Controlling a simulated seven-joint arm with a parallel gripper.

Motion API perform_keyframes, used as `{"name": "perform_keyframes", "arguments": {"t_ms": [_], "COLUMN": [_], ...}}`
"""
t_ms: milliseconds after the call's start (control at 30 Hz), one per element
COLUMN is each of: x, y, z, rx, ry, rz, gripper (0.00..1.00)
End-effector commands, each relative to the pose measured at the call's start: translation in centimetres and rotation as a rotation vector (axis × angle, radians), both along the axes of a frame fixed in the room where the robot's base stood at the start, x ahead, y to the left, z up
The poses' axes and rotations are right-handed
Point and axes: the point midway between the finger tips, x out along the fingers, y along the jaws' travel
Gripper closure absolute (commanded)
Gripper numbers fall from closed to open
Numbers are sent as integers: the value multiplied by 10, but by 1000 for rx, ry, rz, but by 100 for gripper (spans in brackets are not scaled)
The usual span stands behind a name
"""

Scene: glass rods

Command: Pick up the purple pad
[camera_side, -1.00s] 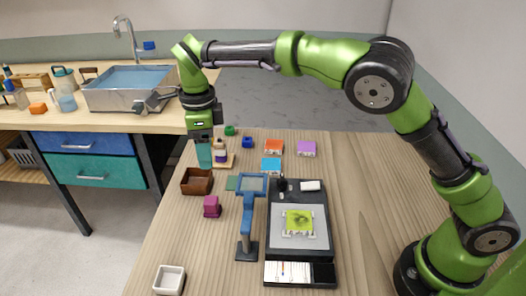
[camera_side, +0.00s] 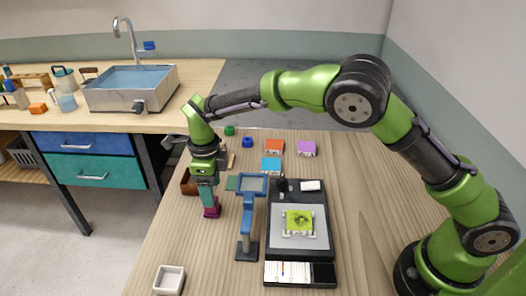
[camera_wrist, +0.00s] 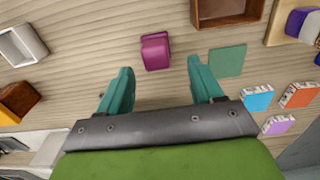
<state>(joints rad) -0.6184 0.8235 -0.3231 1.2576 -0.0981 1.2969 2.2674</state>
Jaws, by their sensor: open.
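A magenta-purple block (camera_side: 211,212) stands on the wooden table, left of a blue stand. In the wrist view the block (camera_wrist: 155,50) lies just ahead of the fingertips, in line with the gap between them. My gripper (camera_side: 208,200), with teal fingers, points down right above the block and hides part of it in the side view. In the wrist view my gripper (camera_wrist: 161,67) is open with nothing between its fingers. A separate box with a lavender-purple top (camera_side: 307,148) sits at the back right, and also shows in the wrist view (camera_wrist: 278,124).
The blue stand (camera_side: 246,222) and a black device with a green-topped piece (camera_side: 299,222) are to the right. A brown open box (camera_side: 187,184) is behind my gripper. A white tray (camera_side: 169,280) is at front left. A flat green pad (camera_wrist: 227,60) lies near the block.

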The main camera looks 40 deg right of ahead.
Motion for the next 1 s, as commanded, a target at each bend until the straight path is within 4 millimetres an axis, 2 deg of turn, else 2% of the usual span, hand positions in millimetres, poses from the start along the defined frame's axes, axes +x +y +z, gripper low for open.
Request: {"name": "perform_keyframes", "arguments": {"t_ms": [300,600,667,900,1000], "x": [-1,0,0,0,0], "y": [6,6,7,7,7], "z": [-44,-49,-49,-49,-49], "rx": [-1,0,0,-1,0], "ry": [2,1,1,1,0], "rz": [1,0,0,1,1], "gripper": [34,34,42,78,90]}}
